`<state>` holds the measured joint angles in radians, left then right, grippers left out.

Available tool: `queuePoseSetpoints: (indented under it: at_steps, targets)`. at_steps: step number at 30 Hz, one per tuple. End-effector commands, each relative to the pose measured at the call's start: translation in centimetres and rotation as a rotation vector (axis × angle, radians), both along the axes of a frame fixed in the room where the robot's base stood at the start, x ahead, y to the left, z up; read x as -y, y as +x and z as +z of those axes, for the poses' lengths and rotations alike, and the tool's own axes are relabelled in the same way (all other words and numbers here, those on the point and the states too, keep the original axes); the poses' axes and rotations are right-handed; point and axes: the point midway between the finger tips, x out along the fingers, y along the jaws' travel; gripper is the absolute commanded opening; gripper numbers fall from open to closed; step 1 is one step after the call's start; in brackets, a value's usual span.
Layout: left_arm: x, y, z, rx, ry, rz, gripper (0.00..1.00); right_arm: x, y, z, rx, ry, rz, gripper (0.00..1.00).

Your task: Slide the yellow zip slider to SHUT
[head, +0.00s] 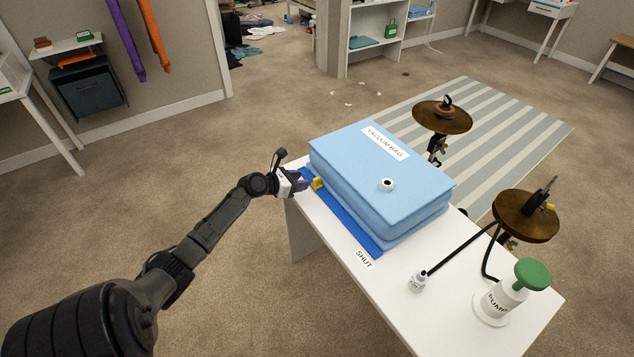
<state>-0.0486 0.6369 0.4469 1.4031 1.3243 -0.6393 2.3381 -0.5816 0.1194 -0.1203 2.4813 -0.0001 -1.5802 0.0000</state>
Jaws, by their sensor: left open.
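The yellow zip slider (318,184) sits on the dark blue zip strip (345,216) along the near edge of the light blue vacuum bag (385,172), at the strip's far left end. The SHUT label (364,260) lies on the white table by the other end of the strip. My left gripper (305,182) is open at the table's left edge, just left of the slider, its fingers pointing toward it. I cannot tell whether the fingers touch the slider. My right gripper is not seen.
The white table (400,303) also holds a white pump (494,303) with a green knob, and a small nozzle (418,282) on a black hose. Two brown round discs on stands (442,117) (526,216) are beyond the bag and at the right. The table front is clear near SHUT.

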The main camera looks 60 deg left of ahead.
Motion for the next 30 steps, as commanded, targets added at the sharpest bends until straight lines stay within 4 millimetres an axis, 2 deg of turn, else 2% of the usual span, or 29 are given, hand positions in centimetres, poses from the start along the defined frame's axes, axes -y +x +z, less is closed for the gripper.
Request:
queuePoseSetpoints:
  at_steps: [1, 6, 12, 19, 30]
  targets:
    - [0.0, 1.0, -0.7, 0.002, -0.001, 0.000, 0.43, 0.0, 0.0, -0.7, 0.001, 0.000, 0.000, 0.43]
    - [0.0, 3.7, -1.8, 0.001, 0.000, -0.001, 0.43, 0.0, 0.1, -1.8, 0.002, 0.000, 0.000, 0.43]
    - [-0.1, 5.8, -2.6, 0.001, 0.001, 0.000, 0.43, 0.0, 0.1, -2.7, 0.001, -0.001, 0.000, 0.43]
    - [0.0, 6.9, -3.0, -0.001, 0.001, -0.001, 0.43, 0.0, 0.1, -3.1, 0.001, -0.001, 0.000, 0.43]
    - [0.0, 7.1, -3.0, -0.001, 0.001, -0.002, 0.41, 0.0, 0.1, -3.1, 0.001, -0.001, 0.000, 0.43]
